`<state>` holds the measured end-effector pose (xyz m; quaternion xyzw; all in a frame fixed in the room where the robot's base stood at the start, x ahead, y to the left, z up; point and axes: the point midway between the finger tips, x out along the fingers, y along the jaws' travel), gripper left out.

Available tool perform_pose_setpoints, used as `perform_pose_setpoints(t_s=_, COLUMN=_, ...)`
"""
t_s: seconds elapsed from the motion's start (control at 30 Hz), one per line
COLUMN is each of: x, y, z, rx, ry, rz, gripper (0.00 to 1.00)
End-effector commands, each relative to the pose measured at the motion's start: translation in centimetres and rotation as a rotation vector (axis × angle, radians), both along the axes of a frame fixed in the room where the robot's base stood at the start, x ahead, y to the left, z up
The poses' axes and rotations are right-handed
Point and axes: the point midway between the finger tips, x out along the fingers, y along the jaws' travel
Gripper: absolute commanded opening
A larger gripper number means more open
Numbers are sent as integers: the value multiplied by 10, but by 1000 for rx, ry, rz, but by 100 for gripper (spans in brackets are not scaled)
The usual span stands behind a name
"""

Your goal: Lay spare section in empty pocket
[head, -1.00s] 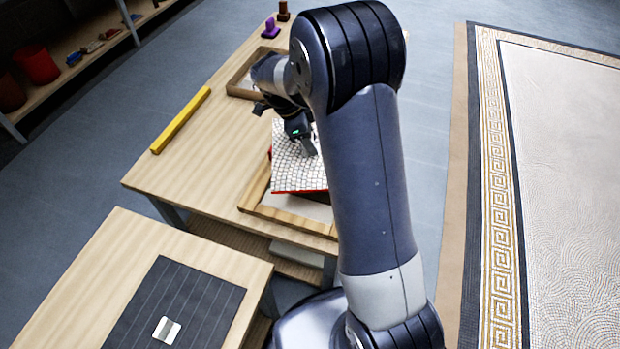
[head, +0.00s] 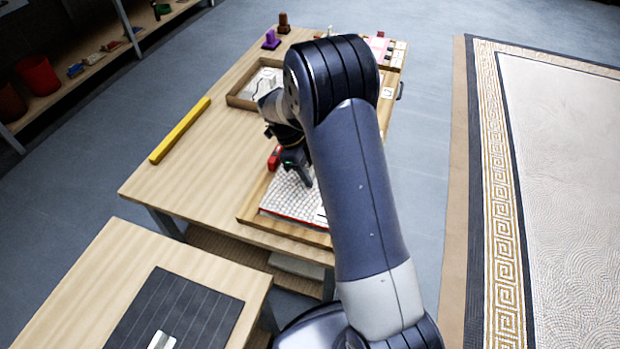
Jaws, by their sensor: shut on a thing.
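The spare section is a white mosaic panel (head: 283,197) with a red lower edge. It lies level inside or just above the wooden frame (head: 249,212) near the table's front edge. I cannot tell whether it rests on the frame's bottom. My gripper (head: 305,181) points down at the panel's upper face and is shut on it. The fingertips are small and partly hidden. My arm covers the panel's right side and the right part of the frame. The empty pocket's floor is mostly hidden under the panel.
A small red object (head: 274,158) sits at the frame's back left. A wooden tray (head: 243,101) with pale pieces stands behind. A yellow bar (head: 180,131) lies along the left table edge. Purple (head: 271,40) and brown (head: 284,23) objects stand at the far end. The table's left middle is clear.

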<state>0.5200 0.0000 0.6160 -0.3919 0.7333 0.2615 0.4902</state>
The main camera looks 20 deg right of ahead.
Motion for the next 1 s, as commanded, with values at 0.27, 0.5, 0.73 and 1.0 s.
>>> perform_pose_setpoints(t_s=0.27, x=0, y=0, z=-26, rx=0, ry=0, rz=0, gripper=0)
perform_pose_setpoints(t_s=0.5, x=-1, y=0, z=-26, rx=0, ry=1, rz=0, gripper=50)
perform_pose_setpoints(t_s=0.73, x=0, y=0, z=-26, rx=0, ry=2, rz=1, gripper=62)
perform_pose_setpoints(t_s=1.0, x=2, y=3, z=-16, rx=1, ry=-1, rz=1, gripper=62)
